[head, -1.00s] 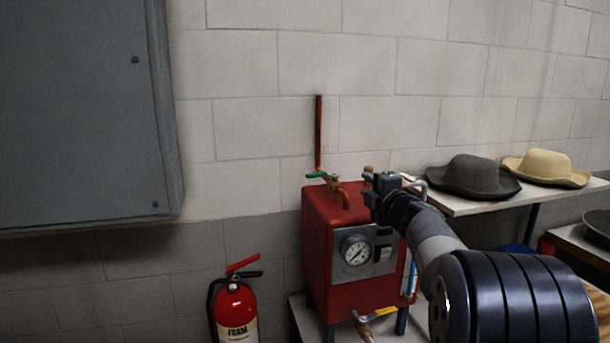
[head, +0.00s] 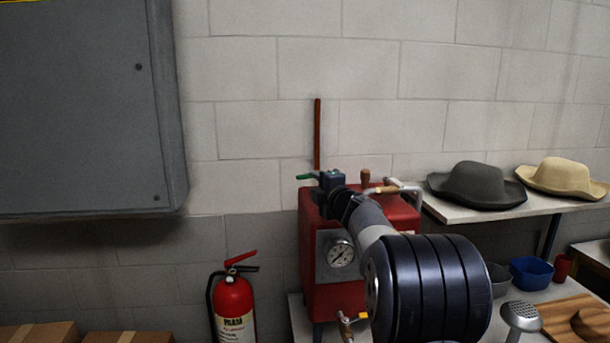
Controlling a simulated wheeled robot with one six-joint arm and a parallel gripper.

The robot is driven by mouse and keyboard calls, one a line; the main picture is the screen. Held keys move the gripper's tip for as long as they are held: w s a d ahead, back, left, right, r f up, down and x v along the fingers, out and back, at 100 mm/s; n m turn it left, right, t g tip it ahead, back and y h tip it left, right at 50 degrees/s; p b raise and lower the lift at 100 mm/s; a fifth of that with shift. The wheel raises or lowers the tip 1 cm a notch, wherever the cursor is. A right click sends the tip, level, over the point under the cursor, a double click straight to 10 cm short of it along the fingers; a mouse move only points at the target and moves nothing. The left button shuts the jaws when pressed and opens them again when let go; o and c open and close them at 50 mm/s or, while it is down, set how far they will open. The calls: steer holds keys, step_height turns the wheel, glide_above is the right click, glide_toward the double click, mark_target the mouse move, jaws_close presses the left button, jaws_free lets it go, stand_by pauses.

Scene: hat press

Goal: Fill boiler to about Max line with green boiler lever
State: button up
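The red boiler (head: 312,235) stands on a table against the wall, with a round gauge (head: 341,253) on its front. The green boiler lever (head: 307,176) is at the top left of the boiler, beside a copper pipe (head: 317,135) going up the wall. My gripper (head: 328,180) is at the lever's right end, partly in front of it. I cannot tell whether it touches the lever, and its fingers are too hidden to judge. My arm covers much of the boiler's front and right, so no level mark or Max line shows.
A red fire extinguisher (head: 234,302) stands left. A grey hat (head: 476,184) and a tan hat (head: 562,178) lie on the shelf at right. A grey cabinet (head: 85,110) hangs upper left.

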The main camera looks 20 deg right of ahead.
mark_target(308, 178)
steer(key=w+p, duration=0.1)
steer(key=w, duration=0.2)
steer(key=w+p, duration=0.1)
steer(key=w, duration=0.2)
steer(key=shift+w+a, duration=0.2)
steer(key=shift+w, duration=0.1)
steer(key=shift+c, duration=0.5)
jaws_close()
